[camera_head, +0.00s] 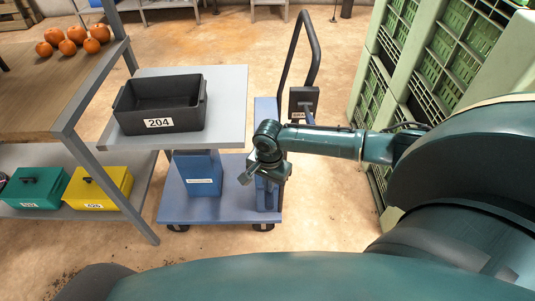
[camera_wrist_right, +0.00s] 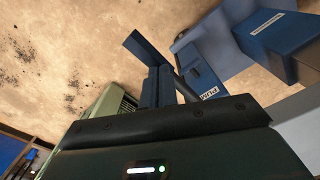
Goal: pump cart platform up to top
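The cart has a grey platform (camera_head: 228,88) above a blue base (camera_head: 190,208), joined by a blue column (camera_head: 196,172). The platform is well above the base. A black bin (camera_head: 158,105) marked 204 sits on it. A black push handle (camera_head: 309,40) rises at the cart's right. My right gripper (camera_head: 246,176) is low beside the platform's right edge, over a blue post (camera_head: 267,196) on the base. In the wrist view a blue housing (camera_wrist_right: 199,76) with a label seeming to read PUMP is close by. Finger opening and contact are unclear. My left gripper is out of view.
A wooden table (camera_head: 55,95) with pumpkins (camera_head: 68,46) stands left, close to the platform. Its lower shelf holds a green box (camera_head: 34,188) and a yellow box (camera_head: 98,188). Stacked green crates (camera_head: 385,90) stand right. Floor between cart and crates is clear.

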